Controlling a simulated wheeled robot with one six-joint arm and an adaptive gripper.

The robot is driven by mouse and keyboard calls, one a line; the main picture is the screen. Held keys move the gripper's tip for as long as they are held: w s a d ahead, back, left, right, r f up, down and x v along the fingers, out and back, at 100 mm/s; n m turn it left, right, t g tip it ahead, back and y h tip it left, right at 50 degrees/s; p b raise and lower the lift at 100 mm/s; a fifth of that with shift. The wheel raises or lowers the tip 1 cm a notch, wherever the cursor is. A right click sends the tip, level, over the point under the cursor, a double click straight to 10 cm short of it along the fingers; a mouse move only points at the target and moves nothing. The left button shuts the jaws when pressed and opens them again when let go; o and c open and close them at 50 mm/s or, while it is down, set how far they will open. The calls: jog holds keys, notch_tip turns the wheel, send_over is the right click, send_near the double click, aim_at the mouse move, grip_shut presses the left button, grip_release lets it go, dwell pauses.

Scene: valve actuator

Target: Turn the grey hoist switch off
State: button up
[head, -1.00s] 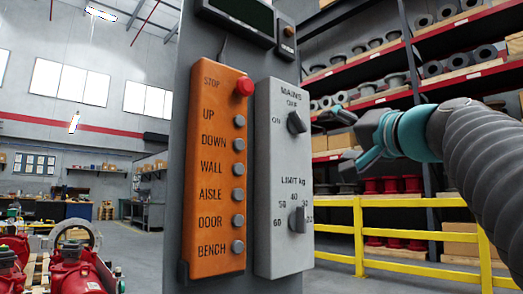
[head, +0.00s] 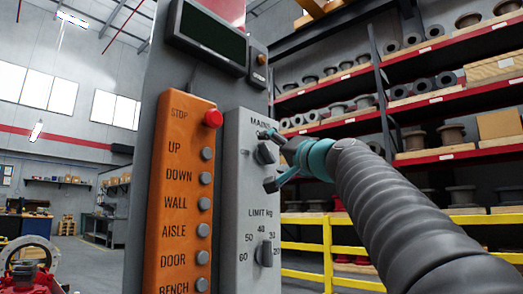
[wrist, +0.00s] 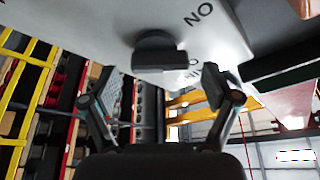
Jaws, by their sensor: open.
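The grey switch box (head: 240,190) is fixed to the pillar beside the orange button box. Its upper knob (head: 265,153), below the partly covered MAINS label, is dark grey; which mark it points to is unclear. My gripper (head: 269,160) is open in front of this knob, one finger above it and one below. In the wrist view the knob (wrist: 158,52) lies ahead of the empty fingers (wrist: 150,90), apart from them, with the ON mark beside it. The lower LIMIT kg knob (head: 264,253) is on the same box.
The orange box (head: 180,200) carries a red stop button (head: 212,118) and several grey buttons, just left of the grey box. A dark display (head: 210,32) is above. Yellow railing (head: 327,250) and loaded shelves (head: 440,150) stand behind on the right.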

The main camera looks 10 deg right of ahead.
jog(key=shift+x, duration=0.75)
jog(key=shift+c, duration=0.2)
jog(key=c, duration=1.1)
